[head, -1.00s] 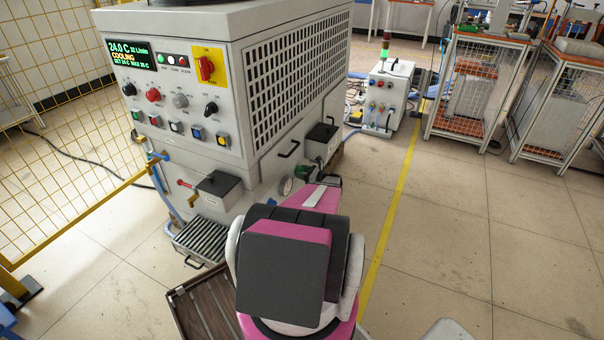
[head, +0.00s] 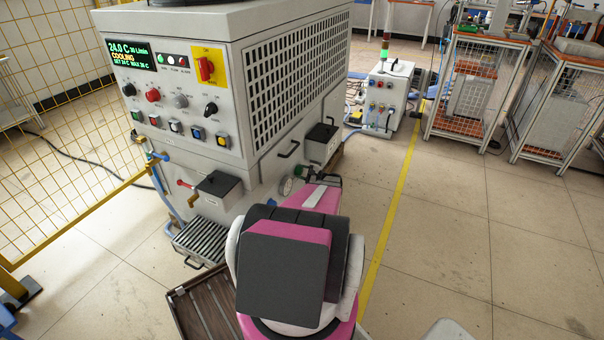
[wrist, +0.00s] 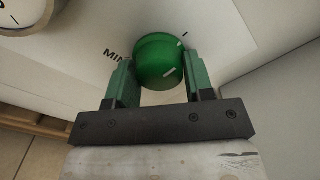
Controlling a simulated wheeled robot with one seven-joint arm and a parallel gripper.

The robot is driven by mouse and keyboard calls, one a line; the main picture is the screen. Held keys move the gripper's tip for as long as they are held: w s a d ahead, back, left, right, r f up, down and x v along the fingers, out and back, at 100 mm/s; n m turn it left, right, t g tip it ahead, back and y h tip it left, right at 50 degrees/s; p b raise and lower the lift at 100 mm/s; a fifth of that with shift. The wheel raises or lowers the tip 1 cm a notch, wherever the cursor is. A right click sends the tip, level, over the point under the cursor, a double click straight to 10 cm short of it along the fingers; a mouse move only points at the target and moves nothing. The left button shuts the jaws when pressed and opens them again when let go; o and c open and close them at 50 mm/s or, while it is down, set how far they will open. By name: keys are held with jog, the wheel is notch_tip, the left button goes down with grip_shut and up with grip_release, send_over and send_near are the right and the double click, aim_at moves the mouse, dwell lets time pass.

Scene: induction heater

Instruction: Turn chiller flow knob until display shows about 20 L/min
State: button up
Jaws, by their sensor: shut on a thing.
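The green flow knob (wrist: 158,62) sits on a pale panel in the wrist view, with a white pointer mark and part of the word "MIN" beside it. My gripper (wrist: 160,80) has a green finger on either side of the knob and is shut on it. In the head view my gripper (head: 328,178) reaches the lower side of the chiller (head: 200,30), and the knob cannot be made out. The display (head: 130,54) at the chiller's upper left shows 24.0 C, what looks like 30 L/min, and COOLING.
A round gauge (head: 286,187) is just left of my gripper. A small dark-topped box (head: 320,142) juts from the chiller side above it. A yellow mesh fence (head: 50,160) stands at left.

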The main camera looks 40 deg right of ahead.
jog(key=n, duration=1.4)
jog(key=shift+r, duration=0.1)
jog(key=shift+n, duration=0.3)
jog(key=o, duration=0.9)
jog(key=shift+s, duration=0.1)
jog(key=v, duration=1)
jog(key=shift+s+d, duration=0.15)
jog(key=shift+s, duration=0.15)
jog(key=shift+s, duration=0.1)
